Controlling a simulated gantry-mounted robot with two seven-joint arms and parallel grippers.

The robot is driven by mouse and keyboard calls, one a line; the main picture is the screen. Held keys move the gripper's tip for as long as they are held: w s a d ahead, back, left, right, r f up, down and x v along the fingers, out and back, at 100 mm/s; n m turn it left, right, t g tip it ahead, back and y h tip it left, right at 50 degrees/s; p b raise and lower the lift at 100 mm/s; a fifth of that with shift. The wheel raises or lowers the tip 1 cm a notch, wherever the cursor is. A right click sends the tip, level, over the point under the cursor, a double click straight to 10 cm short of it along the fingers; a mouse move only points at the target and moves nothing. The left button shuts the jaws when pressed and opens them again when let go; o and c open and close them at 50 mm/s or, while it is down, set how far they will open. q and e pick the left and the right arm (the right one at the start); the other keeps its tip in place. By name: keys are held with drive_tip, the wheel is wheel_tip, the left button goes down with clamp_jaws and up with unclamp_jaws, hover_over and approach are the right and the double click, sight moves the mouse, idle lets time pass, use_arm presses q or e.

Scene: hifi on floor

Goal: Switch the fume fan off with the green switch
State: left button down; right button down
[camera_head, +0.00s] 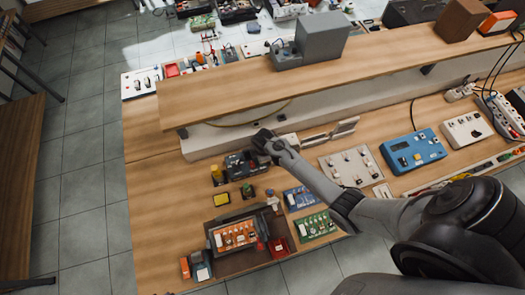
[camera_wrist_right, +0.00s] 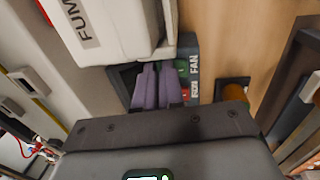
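The fan switch box (camera_wrist_right: 193,50) is dark grey-blue and labelled "FAN" in the right wrist view. A green switch (camera_wrist_right: 181,65) shows on it, with a red part (camera_wrist_right: 185,93) beside my fingers. My right gripper (camera_wrist_right: 156,72) has its two purple fingers together, with nothing visible between them. The fingertips are over the box, close beside the green switch; I cannot tell if they touch. In the head view my right gripper (camera_head: 262,140) is over the dark box (camera_head: 243,162) below the shelf. The green switch cannot be made out there. My left gripper is not in view.
A pale housing labelled "FUM..." (camera_wrist_right: 98,25) stands close to the fingers. The wooden shelf (camera_head: 300,75) overhangs the back of the bench.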

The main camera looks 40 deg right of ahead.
drive_tip(key=shift+s+f, duration=0.3)
drive_tip(key=shift+f, duration=0.05)
drive_tip(key=shift+s+a+r+p, duration=0.2)
drive_tip(key=shift+s+p, duration=0.15)
drive_tip(key=shift+p, duration=0.3)
drive_tip(key=shift+s+a+f, duration=0.1)
drive_tip(key=shift+s+a, duration=0.05)
drive_tip(key=shift+s, duration=0.2)
drive_tip(key=shift+p, duration=0.3)
drive_tip(key=shift+a+r+p, duration=0.1)
drive_tip(key=shift+r+p, duration=0.55)
drive_tip(key=shift+r, duration=0.05)
wheel_tip(320, 180, up, 3)
drive_tip(key=p, duration=0.3)
drive_tip(key=shift+r+p, duration=0.15)
drive_tip(key=shift+p, duration=0.15)
wheel_tip(320, 180, up, 10)
drive_tip(key=s, duration=0.1)
drive_tip(key=shift+a+f, duration=0.2)
drive_tip(key=shift+a, duration=0.05)
